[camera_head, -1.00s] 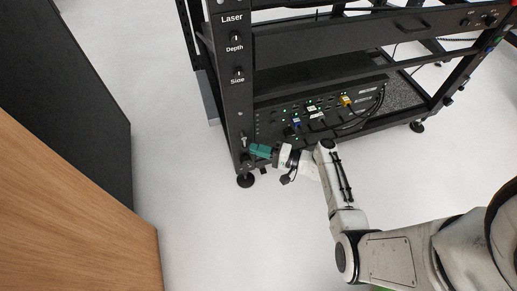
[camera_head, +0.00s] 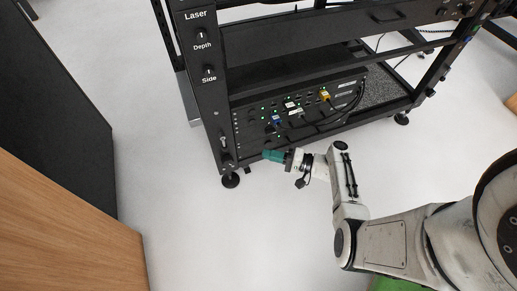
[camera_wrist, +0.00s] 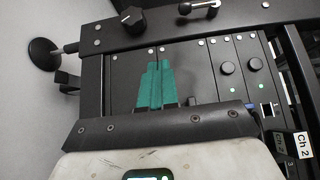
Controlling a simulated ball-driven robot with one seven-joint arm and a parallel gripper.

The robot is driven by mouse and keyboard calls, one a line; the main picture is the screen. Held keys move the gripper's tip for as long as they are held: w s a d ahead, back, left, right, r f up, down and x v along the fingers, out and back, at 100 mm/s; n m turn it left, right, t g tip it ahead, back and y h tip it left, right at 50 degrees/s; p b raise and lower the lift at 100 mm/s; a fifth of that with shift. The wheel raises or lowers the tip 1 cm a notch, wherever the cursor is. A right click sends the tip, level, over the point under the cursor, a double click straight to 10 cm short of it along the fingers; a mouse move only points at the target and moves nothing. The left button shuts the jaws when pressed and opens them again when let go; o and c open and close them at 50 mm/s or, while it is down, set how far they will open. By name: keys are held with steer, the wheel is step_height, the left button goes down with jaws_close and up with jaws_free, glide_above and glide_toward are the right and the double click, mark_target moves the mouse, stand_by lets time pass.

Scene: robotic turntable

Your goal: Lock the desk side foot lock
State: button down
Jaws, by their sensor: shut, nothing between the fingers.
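The desk is a black metal rack. Its near corner post (camera_head: 208,105) stands on a round black foot (camera_head: 230,181). A small silver lever (camera_head: 223,143) is low on that post, with a dark knob just below it. In the wrist view the knob (camera_wrist: 133,18), the lever (camera_wrist: 190,8) and the foot (camera_wrist: 42,55) lie along the upper edge. No label marks the foot lock, so I cannot tell which part it is. My gripper (camera_head: 265,155), with green fingers, is shut and empty, right of the post and apart from the knob and lever. The fingers (camera_wrist: 155,65) point toward the rack in the wrist view.
A black panel with lit ports and cables (camera_head: 300,108) sits on the low shelf behind my gripper. Dials labelled Depth (camera_head: 201,35) and Side (camera_head: 208,70) are higher on the post. A wooden cabinet (camera_head: 60,225) stands left. White floor between is clear.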

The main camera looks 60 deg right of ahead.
steer(key=shift+f+v, duration=0.25)
steer(key=shift+v, duration=0.8)
